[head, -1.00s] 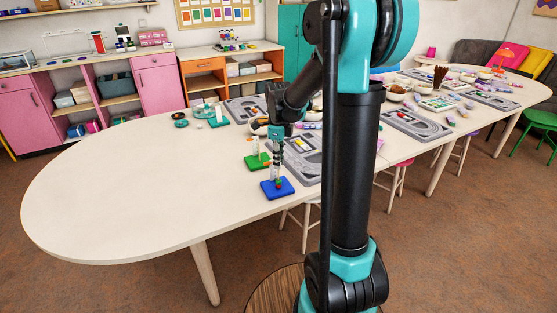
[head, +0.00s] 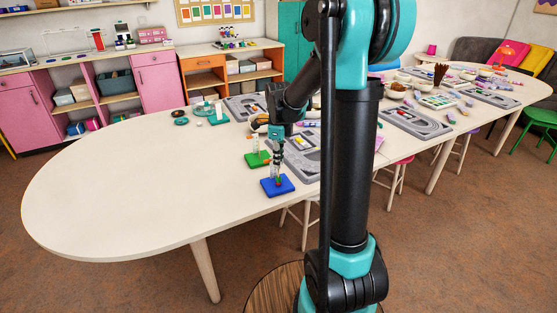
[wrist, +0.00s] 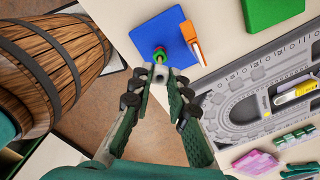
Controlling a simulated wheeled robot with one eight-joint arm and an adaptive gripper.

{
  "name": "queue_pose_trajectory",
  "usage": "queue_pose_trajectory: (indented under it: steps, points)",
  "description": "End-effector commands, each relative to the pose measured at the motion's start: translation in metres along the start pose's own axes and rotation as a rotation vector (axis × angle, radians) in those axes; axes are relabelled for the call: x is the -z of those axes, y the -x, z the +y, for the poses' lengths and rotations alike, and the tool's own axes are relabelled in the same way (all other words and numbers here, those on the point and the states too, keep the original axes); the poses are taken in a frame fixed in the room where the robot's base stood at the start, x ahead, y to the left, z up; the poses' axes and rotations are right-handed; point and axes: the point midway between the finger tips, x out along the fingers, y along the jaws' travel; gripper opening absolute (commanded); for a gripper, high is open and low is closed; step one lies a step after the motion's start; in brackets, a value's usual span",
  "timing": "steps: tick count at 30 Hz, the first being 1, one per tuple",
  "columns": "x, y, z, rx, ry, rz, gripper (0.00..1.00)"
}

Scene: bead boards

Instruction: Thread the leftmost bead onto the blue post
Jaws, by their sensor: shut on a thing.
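The blue board (head: 284,188) lies near the table's front edge, with a post carrying a green and a red piece low down. In the wrist view the blue board (wrist: 147,32) shows the green piece (wrist: 160,53) around the post, with red at its middle. My gripper (wrist: 162,83) is shut on a pale grey bead (wrist: 161,74), held between the fingertips close beside the post in the picture. In the head view my gripper (head: 277,160) is above the blue board. I cannot tell whether the bead is around the post top.
An orange and white upright piece (wrist: 191,42) stands on the blue board. A green board (head: 254,161) lies behind it. A grey bead tray (wrist: 240,110) is to the right. The table's left end is clear.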

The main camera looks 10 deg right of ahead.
Motion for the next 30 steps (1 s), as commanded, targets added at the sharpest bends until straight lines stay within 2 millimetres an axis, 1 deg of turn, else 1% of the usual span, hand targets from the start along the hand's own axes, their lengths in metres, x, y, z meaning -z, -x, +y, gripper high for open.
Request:
queue_pose_trajectory:
  steps: [21, 29, 30]
  points:
    - [0.000, -0.018, 0.000, 0.000, 0.000, 0.000, 0.09]
    - [0.000, -0.019, 0.000, 0.000, 0.000, 0.000, 0.09]
    - [0.000, -0.019, 0.000, 0.000, 0.000, 0.000, 0.19]
